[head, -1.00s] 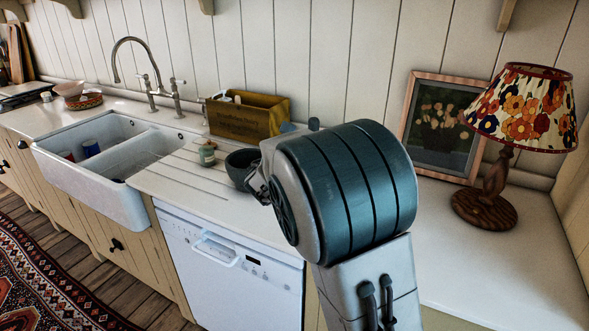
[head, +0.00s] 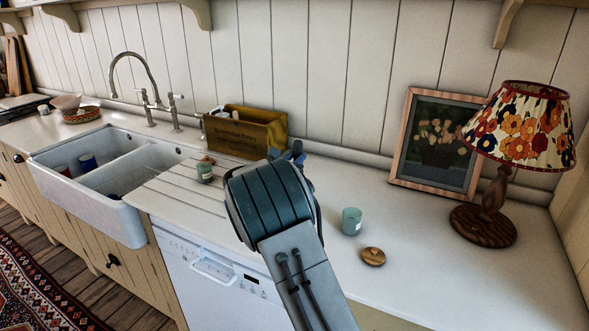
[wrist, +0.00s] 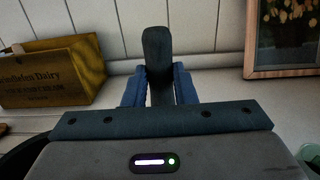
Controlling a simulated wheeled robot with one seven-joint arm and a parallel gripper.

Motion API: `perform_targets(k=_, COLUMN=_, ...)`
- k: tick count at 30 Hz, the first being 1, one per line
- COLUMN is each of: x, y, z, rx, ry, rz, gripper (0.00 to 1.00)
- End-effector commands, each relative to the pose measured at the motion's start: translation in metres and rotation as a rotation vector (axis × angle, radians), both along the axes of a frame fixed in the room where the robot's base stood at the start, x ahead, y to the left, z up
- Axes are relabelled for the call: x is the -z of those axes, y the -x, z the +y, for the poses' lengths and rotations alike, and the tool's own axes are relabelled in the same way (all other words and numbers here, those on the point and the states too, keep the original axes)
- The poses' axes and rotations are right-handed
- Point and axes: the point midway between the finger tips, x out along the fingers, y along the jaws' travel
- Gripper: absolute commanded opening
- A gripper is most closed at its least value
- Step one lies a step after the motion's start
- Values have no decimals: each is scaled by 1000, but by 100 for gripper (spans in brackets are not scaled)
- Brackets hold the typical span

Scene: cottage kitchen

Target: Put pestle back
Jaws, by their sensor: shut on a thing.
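My gripper (head: 291,154) is shut on a dark, stone-like pestle. In the wrist view the pestle (wrist: 157,52) stands upright between the two blue fingers (wrist: 158,88), with its rounded end above them; its lower part is hidden. In the head view my arm covers most of the gripper, and the fingertips show just past it, over the counter near the wooden box. The mortar is hidden behind my arm in the head view. A dark curved rim (wrist: 22,158) at the lower left of the wrist view looks like the mortar, beside the gripper.
A yellow-brown wooden box (head: 240,133) stands by the wall. A lidded jar (head: 205,172) is left of my arm; an open teal cup (head: 352,221) and a round wooden lid (head: 373,256) are right. A picture (head: 435,142) and lamp (head: 492,205) stand right. The counter's right side is mostly free.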

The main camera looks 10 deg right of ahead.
Motion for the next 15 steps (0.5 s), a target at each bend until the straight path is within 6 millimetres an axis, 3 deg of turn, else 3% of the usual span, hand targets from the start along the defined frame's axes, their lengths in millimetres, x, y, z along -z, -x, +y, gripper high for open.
perform_targets(k=5, x=6, y=-4, z=0, rx=1, ry=1, rz=-1, gripper=0)
perform_targets(k=12, x=39, y=-4, z=0, rx=1, ry=1, rz=1, gripper=0)
perform_targets(k=15, x=42, y=-4, z=0, rx=0, ry=0, rz=-2, gripper=0)
